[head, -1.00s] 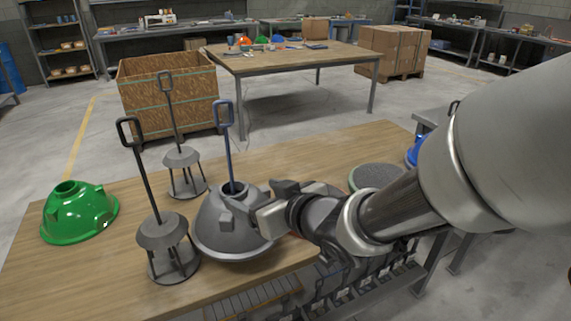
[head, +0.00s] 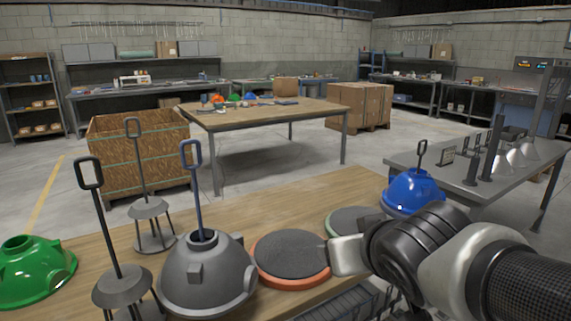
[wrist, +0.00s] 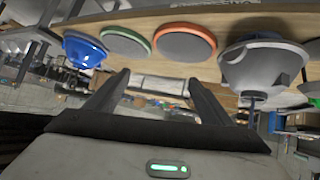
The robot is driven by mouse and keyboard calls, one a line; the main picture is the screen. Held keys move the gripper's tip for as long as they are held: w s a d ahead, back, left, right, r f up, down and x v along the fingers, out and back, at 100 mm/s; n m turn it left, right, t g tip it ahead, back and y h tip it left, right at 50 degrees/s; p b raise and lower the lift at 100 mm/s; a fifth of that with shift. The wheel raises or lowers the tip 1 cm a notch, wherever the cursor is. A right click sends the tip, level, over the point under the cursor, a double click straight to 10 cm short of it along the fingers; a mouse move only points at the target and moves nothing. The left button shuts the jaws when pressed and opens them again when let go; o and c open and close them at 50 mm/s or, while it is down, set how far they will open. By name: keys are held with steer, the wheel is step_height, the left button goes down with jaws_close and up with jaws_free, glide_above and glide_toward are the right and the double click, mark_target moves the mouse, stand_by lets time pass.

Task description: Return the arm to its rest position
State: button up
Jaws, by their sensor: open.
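My gripper (head: 350,256) is in the lower right of the head view, in front of the table edge near the round pads. In the wrist view its two fingers (wrist: 158,88) stand apart with nothing between them. A grey hood (head: 206,278) with a blue loop-handled rod in its top sits on the wooden table, left of my gripper and apart from it. It also shows in the wrist view (wrist: 264,68). A blue hood (head: 412,191) stands at the table's right end, behind my arm.
An orange-rimmed pad (head: 291,257) and a green-rimmed pad (head: 352,220) lie on the wooden table (head: 318,204). A green hood (head: 34,272) and two loop-handled stands (head: 150,222) are at left. A grey bench (head: 450,172) with fixtures stands at right.

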steer(key=s+d+f+m+g, duration=0.25)
steer(key=s+g, duration=0.25)
steer(key=s, duration=0.7)
step_height(320, 180, up, 23)
steer(key=p, duration=2.3)
steer(key=shift+s+f, duration=0.15)
steer(key=shift+s, duration=0.05)
steer(key=shift+n, duration=0.25)
steer(key=shift+c, duration=0.3)
